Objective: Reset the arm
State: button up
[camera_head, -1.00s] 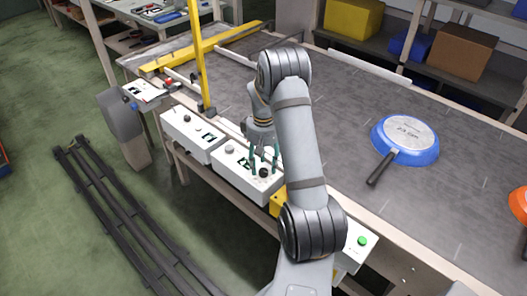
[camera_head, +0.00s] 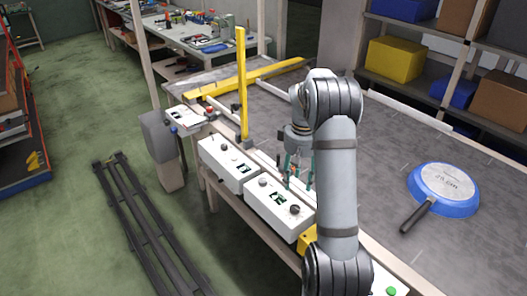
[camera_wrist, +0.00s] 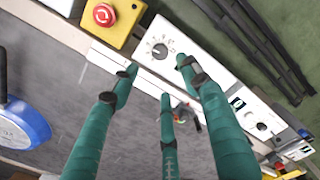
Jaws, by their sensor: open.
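My arm reaches over the near edge of the conveyor table (camera_head: 385,130). My gripper (camera_head: 298,180) points down beside the right white control box (camera_head: 262,203), with its green fingers spread and nothing between them. In the wrist view my gripper (camera_wrist: 160,76) shows green fingers apart, over the grey belt and a white box with a dial (camera_wrist: 160,50). I cannot tell the exact height of the fingertips above the box. My arm hides part of the belt.
A blue pan (camera_head: 447,187) lies upside down on the belt to the right. A yellow post (camera_head: 242,90) stands by the left control box (camera_head: 222,160). A red emergency button (camera_wrist: 104,14) sits on a yellow box. Shelves with bins (camera_head: 395,60) stand behind.

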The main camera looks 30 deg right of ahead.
aim_at(295, 208)
notch_tip(295, 208, down, 12)
dwell(0.6)
jog(key=shift+m, duration=0.3)
jog(key=shift+r, duration=0.1)
